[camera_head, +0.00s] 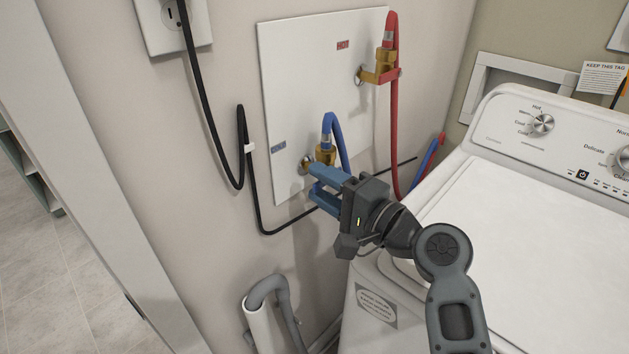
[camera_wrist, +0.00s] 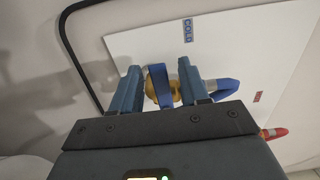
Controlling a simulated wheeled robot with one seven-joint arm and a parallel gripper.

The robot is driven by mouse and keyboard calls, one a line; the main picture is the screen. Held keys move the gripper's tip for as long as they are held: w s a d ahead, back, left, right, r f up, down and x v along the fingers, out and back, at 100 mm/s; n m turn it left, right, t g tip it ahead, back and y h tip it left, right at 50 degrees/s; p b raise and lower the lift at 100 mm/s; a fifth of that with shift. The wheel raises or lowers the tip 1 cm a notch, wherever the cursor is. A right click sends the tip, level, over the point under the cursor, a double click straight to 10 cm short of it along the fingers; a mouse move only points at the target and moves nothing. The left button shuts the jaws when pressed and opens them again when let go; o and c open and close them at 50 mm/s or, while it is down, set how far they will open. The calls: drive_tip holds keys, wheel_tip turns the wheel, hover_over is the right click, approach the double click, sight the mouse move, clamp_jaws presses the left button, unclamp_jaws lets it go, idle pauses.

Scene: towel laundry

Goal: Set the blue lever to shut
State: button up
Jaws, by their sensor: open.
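The brass cold-water valve (camera_head: 325,155) sits on the white wall panel (camera_head: 305,70), with a blue hose (camera_head: 334,125) looping up from it. My gripper (camera_head: 316,182) is at this valve, with its blue fingers reaching toward the panel. In the wrist view, the blue lever (camera_wrist: 160,88) stands between the two open fingers of my gripper (camera_wrist: 157,75), in front of the brass valve body (camera_wrist: 173,88). I see a gap on each side of the lever. In the head view, the fingers largely hide the lever.
A hot valve with a red lever (camera_head: 390,75) and red hose (camera_head: 394,130) is at the upper right of the panel. A white washer (camera_head: 520,210) stands right of my arm. A black cord (camera_head: 205,110) hangs left of the panel. A grey drain pipe (camera_head: 268,285) is below.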

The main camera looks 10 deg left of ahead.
sight(322, 186)
drive_tip(key=shift+b+v, duration=0.35)
drive_tip(key=shift+v, duration=2.3)
